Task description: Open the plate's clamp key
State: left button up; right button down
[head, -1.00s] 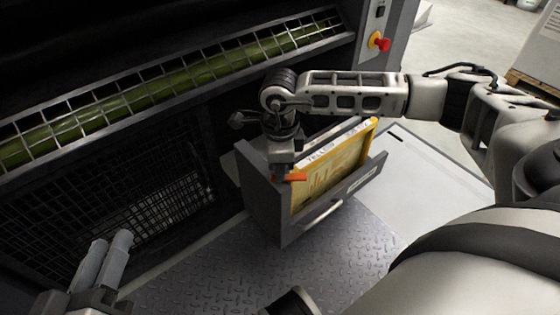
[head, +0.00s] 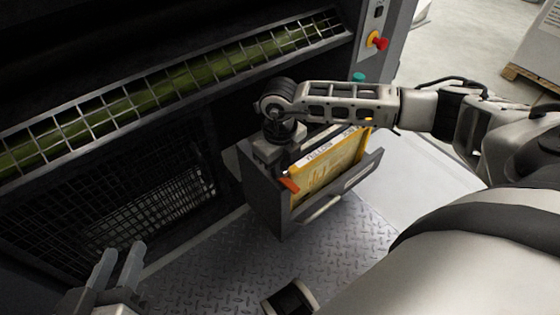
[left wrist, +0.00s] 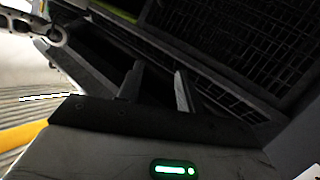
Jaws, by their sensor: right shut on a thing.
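The plate (head: 325,175) is a yellow panel labelled "YELLOW" with a white top strip, standing in an open grey drawer-like holder (head: 265,205). The clamp key (head: 290,185) is a small orange lever at the plate's left end, sloping down to the right. My right gripper (head: 274,168) points down over it and is shut on the key; its fingertips are partly hidden. My left gripper (head: 122,250) is empty and open at the lower left, away from the plate. Its two separated fingers also show in the left wrist view (left wrist: 158,80).
The press with its caged green roller (head: 150,98) and black mesh guard (head: 150,205) fills the left. A red button (head: 378,42) on a yellow base is on the press's side. The tread-plate floor (head: 220,265) in front is mostly clear.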

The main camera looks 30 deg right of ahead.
pick_arm(q)
jog(key=shift+s+a+f, duration=0.1)
jog(key=shift+f, duration=0.25)
pick_arm(e)
jog(key=shift+m, duration=0.6)
jog(key=c, duration=1.4)
grip_release()
pick_arm(q)
jog(key=shift+r, duration=0.1)
pick_arm(e)
jog(key=shift+o, duration=0.2)
pick_arm(q)
jog(key=shift+r, duration=0.1)
